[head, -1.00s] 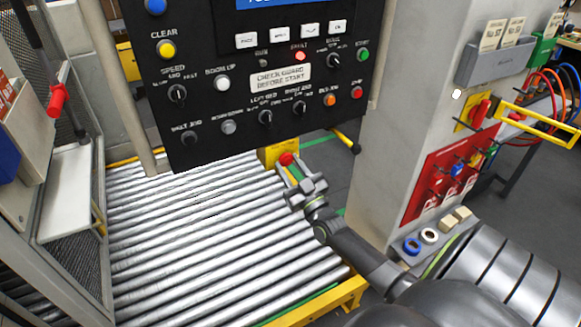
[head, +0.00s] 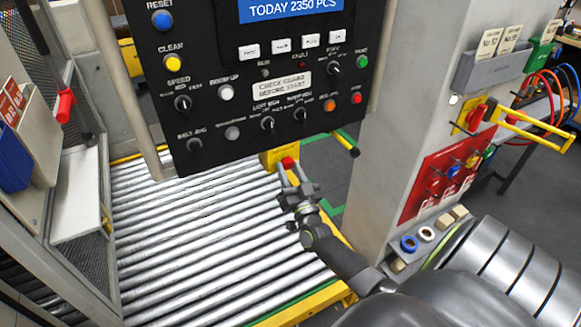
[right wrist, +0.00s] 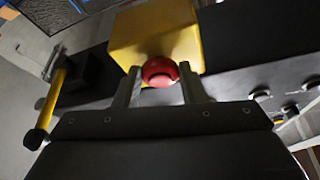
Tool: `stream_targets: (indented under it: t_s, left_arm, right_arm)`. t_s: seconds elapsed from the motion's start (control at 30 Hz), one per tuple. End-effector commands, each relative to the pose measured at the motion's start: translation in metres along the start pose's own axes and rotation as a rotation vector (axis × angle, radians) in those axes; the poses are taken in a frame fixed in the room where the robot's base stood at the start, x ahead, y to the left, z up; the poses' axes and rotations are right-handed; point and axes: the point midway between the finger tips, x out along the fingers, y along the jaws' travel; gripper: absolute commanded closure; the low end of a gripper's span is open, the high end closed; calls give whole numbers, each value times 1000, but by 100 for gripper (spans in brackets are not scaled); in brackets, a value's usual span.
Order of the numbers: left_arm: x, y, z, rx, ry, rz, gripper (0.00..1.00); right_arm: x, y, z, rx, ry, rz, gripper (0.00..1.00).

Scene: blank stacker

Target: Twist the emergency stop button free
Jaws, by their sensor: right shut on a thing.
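The emergency stop button (head: 288,161) is a red round knob on a small yellow box (head: 270,160), below the right part of the black control panel. In the right wrist view the red button (right wrist: 160,71) sits between my two fingers, on the face of the yellow box (right wrist: 155,32). My right gripper (head: 289,170) is shut on the button, one finger on each side; it also shows in the right wrist view (right wrist: 159,80). The button's sides are partly hidden by the fingers. My left gripper is not in view.
The black control panel (head: 210,100) with knobs and lamps hangs above the roller conveyor (head: 190,240). A yellow-and-black handle (head: 345,142) sticks out right of the button. A grey pillar (head: 395,120) with a red lockout board (head: 440,178) stands to the right.

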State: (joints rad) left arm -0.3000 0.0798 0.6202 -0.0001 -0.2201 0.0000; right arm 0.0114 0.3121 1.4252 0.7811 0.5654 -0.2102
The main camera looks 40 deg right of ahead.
Motion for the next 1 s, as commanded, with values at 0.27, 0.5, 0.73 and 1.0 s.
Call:
stream_targets:
  t_s: [0.27, 0.5, 0.73, 1.0]
  left_arm:
    - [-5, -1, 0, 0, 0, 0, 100]
    - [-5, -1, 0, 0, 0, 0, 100]
    - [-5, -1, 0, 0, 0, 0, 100]
    - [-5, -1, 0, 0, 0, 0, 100]
  right_arm:
    - [1, -1, -1, 54, 3, 21, 86]
    - [1, -1, -1, 56, 3, 22, 86]
    - [1, -1, -1, 55, 3, 21, 49]
    - [1, -1, -1, 54, 2, 21, 41]
